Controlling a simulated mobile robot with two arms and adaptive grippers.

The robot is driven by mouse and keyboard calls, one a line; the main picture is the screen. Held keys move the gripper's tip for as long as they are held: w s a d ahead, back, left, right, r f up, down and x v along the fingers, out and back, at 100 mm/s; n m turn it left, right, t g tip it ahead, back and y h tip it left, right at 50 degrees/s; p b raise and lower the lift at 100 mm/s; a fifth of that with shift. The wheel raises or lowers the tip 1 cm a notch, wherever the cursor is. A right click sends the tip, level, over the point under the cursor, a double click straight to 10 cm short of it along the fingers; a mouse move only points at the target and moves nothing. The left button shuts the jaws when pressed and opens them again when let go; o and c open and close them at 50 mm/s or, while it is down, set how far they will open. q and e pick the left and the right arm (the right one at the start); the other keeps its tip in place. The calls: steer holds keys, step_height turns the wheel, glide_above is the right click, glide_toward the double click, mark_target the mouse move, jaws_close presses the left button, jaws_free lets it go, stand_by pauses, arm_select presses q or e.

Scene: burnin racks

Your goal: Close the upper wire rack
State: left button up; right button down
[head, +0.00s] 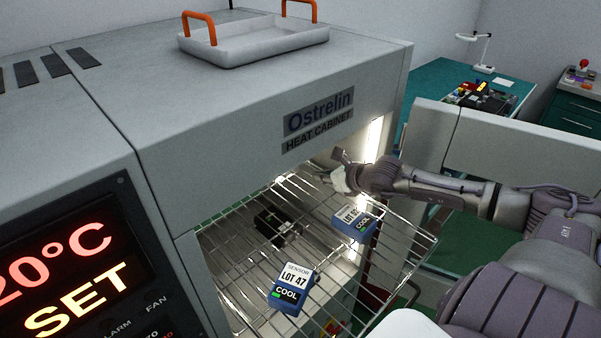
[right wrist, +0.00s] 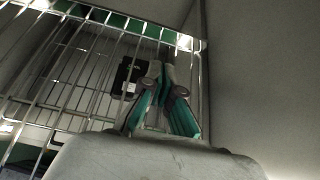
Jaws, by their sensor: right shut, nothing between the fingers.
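The upper wire rack (head: 240,290) sticks out of the open front of the heat cabinet (head: 215,120). On it are a blue sensor box marked LOT 47 (head: 292,288), a second blue box (head: 355,222) with a partly unclear lot number, and a black item (head: 276,226) further in. My right gripper (head: 338,172) is shut and empty, at the cabinet opening above the rack's right side. In the right wrist view its fingers (right wrist: 160,70) are together beside the rack wires (right wrist: 85,70); contact cannot be told. My left gripper is not in view.
A grey panel (head: 520,145), apparently the open cabinet door, stands right, behind my right arm. A tray with orange handles (head: 255,42) sits on the cabinet top. A green bench (head: 430,82) with a lamp stands behind. The lit display (head: 70,275) is at left.

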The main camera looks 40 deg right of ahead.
mark_target(301, 177)
steer(key=shift+w+f, duration=0.1)
steer(key=shift+w, duration=0.3)
steer(key=shift+w+a+f, duration=0.1)
steer(key=shift+w+f, duration=0.05)
steer(key=shift+w, duration=0.15)
steer(key=x, duration=0.2)
steer(key=p+x, duration=0.1)
steer(key=shift+w, duration=0.55)
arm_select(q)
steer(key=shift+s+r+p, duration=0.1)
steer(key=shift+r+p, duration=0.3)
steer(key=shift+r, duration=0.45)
arm_select(e)
steer(key=shift+w+a, duration=0.15)
steer(key=shift+w, duration=1.1)
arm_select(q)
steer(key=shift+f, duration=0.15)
